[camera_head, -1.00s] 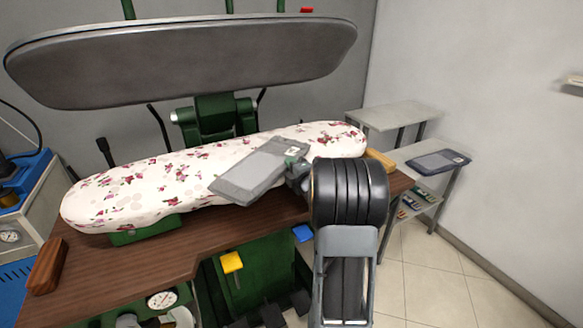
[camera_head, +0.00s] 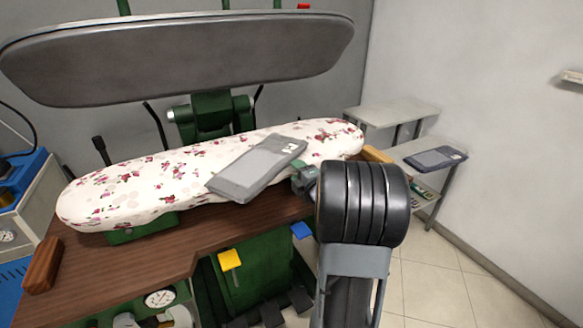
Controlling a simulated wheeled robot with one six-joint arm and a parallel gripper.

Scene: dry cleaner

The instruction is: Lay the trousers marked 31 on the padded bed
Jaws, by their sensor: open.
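The folded grey trousers (camera_head: 255,170) lie slantwise across the padded bed (camera_head: 165,185), which has a white cover with red flowers. Their near left end reaches over the bed's front edge. A white tag shows at their far right end; its number is too small to read. My gripper (camera_head: 303,180) is just right of the trousers, apart from them, by the bed's front edge. It is open and holds nothing visible. My arm hides part of the gripper and the right end of the table.
The raised grey press head (camera_head: 180,58) hangs above and behind the bed. A wooden block (camera_head: 42,265) lies on the brown table (camera_head: 150,262) at left. Dark folded trousers (camera_head: 436,157) with a white tag lie on the right shelf (camera_head: 405,150). Tiled floor is clear at right.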

